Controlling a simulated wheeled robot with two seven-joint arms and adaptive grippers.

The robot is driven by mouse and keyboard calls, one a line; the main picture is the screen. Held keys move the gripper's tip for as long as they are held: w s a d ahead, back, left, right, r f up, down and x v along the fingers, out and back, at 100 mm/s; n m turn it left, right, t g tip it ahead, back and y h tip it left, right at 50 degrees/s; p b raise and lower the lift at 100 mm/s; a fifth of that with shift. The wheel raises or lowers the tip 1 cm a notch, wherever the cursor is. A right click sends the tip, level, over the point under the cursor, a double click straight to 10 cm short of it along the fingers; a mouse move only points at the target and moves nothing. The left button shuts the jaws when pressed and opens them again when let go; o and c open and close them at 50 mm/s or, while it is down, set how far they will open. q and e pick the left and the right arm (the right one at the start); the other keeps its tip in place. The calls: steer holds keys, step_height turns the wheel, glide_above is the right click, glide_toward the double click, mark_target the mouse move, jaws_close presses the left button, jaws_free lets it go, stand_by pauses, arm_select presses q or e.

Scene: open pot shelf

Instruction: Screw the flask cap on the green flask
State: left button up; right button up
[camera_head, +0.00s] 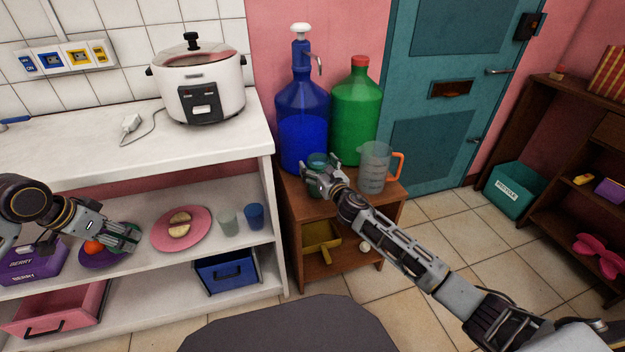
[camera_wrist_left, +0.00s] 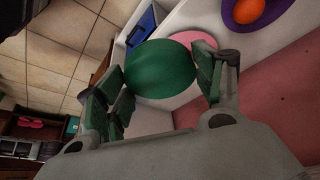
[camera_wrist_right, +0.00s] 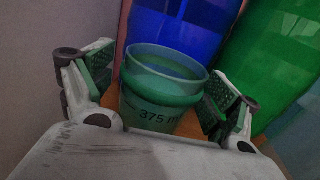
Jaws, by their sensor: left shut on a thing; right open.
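The green flask (camera_wrist_right: 158,112), marked 375, stands upright with its round mouth open on top of the small wooden stand; it shows small in the head view (camera_head: 317,159). My right gripper (camera_wrist_right: 158,88) is open, with its fingers on either side of the flask; I cannot tell if they touch it. In the head view my right gripper (camera_head: 323,176) partly hides the flask. My left gripper (camera_head: 127,238) is over the shelf at the left. It is shut on a dark green rounded thing, which looks like the flask cap (camera_wrist_left: 160,68).
A blue bottle with a pump (camera_head: 302,115) and a green bottle with a red lid (camera_head: 357,115) stand behind the flask. A measuring jug (camera_head: 373,170) stands to its right. A pink plate (camera_head: 181,243) and cups (camera_head: 254,217) lie right of my left gripper.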

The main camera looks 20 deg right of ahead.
steer(key=shift+c, duration=0.3)
steer(key=c, duration=1.4)
steer(key=shift+r, duration=0.1)
arm_select(q)
steer(key=shift+r+p, duration=2.8)
arm_select(e)
steer(key=shift+r, duration=4.9)
steer(key=o, duration=0.7)
steer(key=c, duration=0.8)
